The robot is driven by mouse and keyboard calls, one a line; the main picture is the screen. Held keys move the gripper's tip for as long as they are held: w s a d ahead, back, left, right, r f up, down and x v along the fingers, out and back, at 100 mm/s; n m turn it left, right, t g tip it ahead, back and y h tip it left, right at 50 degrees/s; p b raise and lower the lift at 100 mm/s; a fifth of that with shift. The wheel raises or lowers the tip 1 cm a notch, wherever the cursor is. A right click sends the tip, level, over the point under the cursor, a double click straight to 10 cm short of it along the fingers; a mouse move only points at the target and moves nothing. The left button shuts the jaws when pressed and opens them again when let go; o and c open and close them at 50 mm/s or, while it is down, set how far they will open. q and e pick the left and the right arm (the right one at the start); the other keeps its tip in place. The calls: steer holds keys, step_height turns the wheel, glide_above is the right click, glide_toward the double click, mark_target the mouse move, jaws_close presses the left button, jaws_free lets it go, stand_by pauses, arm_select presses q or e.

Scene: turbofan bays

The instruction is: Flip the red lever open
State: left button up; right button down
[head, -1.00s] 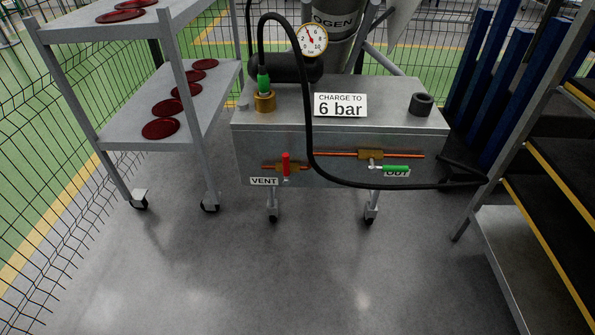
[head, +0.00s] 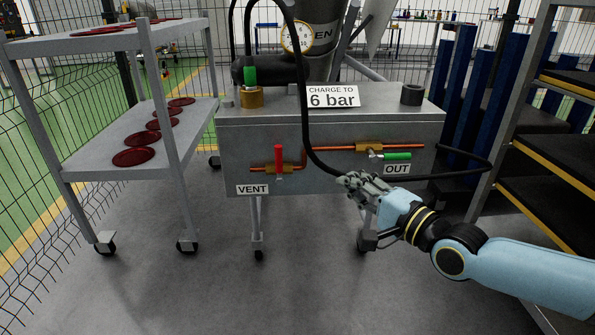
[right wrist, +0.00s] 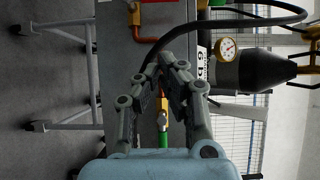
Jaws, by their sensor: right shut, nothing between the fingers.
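The red lever (head: 279,158) stands upright on the brass vent valve, on the front of the grey cart, above the VENT label (head: 253,189). My right gripper (head: 348,181) is shut and empty. It is in front of the cart, to the right of the red lever and lower, apart from it. In the right wrist view the closed fingers (right wrist: 172,62) point toward the cart front. A bit of red shows at the top edge there, but I cannot tell if it is the lever. My left gripper is not in view.
A green lever (head: 397,156) lies level above the OUT label (head: 396,169). A black hose (head: 306,110) hangs down the cart front between the red lever and my right gripper. A shelf trolley (head: 85,165) stands left, a rack (head: 545,150) right. The floor in front is clear.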

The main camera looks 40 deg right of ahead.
mark_target(279, 159)
arm_select(q)
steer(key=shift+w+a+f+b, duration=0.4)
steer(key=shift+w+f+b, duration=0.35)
steer(key=shift+b, duration=0.5)
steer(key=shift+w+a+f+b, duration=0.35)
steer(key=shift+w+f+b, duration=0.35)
steer(key=shift+b, duration=0.5)
arm_select(e)
steer(key=w+a, duration=0.3)
steer(key=w, duration=0.9)
steer(key=shift+w+a, duration=0.15)
steer(key=shift+w, duration=0.2)
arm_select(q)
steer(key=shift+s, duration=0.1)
arm_select(e)
steer(key=shift+w, duration=0.1)
